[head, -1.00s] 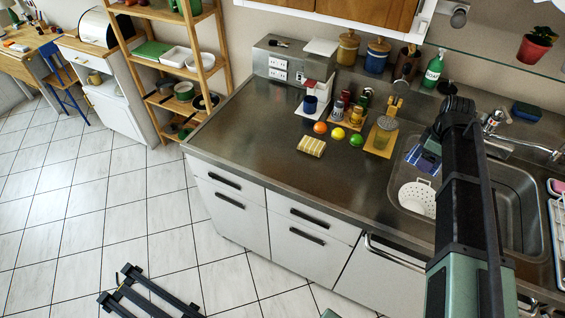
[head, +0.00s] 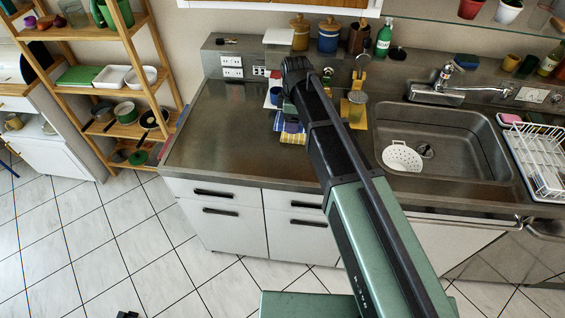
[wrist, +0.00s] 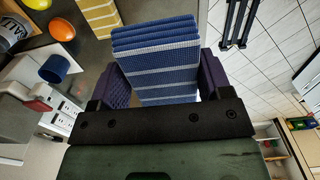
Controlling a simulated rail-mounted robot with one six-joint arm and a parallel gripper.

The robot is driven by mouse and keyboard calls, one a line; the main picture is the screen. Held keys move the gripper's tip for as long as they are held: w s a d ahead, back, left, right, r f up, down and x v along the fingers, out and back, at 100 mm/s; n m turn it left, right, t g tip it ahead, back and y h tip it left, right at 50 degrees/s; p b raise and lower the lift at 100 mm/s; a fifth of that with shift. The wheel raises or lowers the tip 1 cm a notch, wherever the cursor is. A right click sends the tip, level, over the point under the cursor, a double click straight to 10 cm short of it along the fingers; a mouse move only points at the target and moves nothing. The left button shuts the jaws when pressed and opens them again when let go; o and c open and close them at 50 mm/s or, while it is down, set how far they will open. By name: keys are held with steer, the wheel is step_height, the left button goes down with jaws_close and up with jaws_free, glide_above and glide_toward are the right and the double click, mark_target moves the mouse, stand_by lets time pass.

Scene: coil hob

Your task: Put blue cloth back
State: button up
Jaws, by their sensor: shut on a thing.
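The blue cloth (wrist: 158,60), folded in layers with white stripes, is between the two purple fingers of my gripper (wrist: 160,82) in the wrist view. The gripper is shut on it. In the head view my gripper (head: 291,122) is above the counter left of the sink, and my arm hides much of it. A yellow striped cloth (wrist: 97,17) lies on the counter beyond the held cloth; a part of it shows in the head view (head: 293,139). The gap between the blue cloth and the counter is hard to judge.
The sink (head: 450,140) holds a white colander (head: 402,157). The left counter (head: 225,130) is clear.

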mark_target(291, 163)
step_height(291, 163, down, 20)
steer(key=b, duration=1.7)
steer(key=shift+a+r+b, duration=0.1)
steer(key=shift+r+b, duration=0.15)
steer(key=shift+b, duration=0.15)
steer(key=shift+r+p, duration=0.3)
steer(key=shift+r, duration=0.05)
steer(key=shift+f, duration=0.25)
steer(key=o, duration=0.9)
steer(key=shift+r, duration=0.1)
step_height(291, 163, up, 12)
steer(key=p, duration=1.2)
steer(key=shift+r, duration=0.15)
